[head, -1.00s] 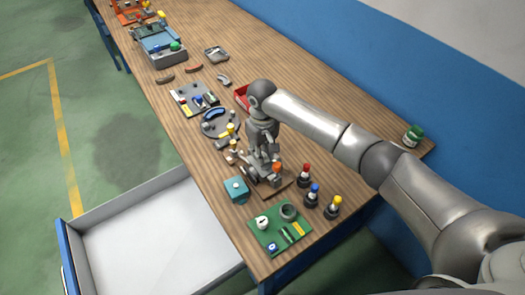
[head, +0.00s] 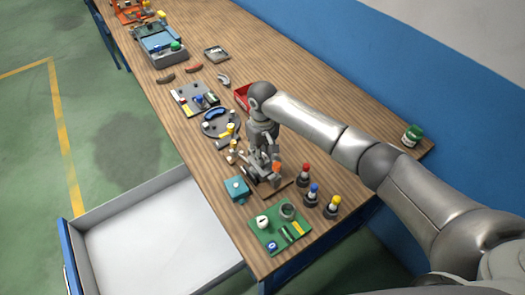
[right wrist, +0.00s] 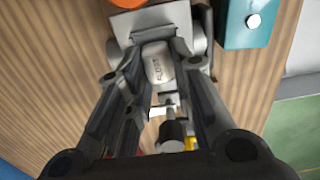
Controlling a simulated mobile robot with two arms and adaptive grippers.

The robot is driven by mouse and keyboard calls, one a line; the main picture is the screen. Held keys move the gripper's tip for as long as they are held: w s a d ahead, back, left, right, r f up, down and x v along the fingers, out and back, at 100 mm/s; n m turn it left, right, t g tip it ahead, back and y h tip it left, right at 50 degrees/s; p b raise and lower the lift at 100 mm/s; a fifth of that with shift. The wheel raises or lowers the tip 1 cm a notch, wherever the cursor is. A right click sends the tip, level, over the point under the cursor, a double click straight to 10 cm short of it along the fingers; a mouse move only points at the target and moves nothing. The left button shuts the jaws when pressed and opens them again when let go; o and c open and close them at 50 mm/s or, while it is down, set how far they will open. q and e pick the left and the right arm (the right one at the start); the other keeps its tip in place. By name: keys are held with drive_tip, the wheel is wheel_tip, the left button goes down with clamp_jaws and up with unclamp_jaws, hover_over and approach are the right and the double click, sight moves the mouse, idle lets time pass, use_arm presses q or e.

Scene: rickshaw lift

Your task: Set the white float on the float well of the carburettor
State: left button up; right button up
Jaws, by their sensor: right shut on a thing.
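The carburettor (head: 272,182) is a grey body with an orange part, on a brown board near the bench's front edge. In the right wrist view its grey body (right wrist: 150,22) lies just beyond my fingertips. The white float (right wrist: 158,64), marked FLOAT, is between the fingers of my right gripper (right wrist: 160,70), which is shut on it. My right gripper (head: 262,168) points down over the carburettor. The float well is hidden under the float and fingers; I cannot tell whether the float touches it. My left gripper is not in view.
A teal box (head: 236,188) stands close to the left of the carburettor. A grey-blue round plate (head: 222,128) lies behind. Bare bench lies toward the wall.

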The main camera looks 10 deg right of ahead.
drive_tip(key=shift+f+p, duration=0.2)
drive_tip(key=shift+p, duration=0.15)
idle(0.7)
idle(0.3)
drive_tip(key=o, duration=0.9)
drive_tip(key=shift+c, duration=0.2)
drive_tip(key=shift+o, duration=0.3)
drive_tip(key=o, duration=0.3)
drive_tip(key=shift+o, duration=0.2)
drive_tip(key=shift+r, duration=0.1)
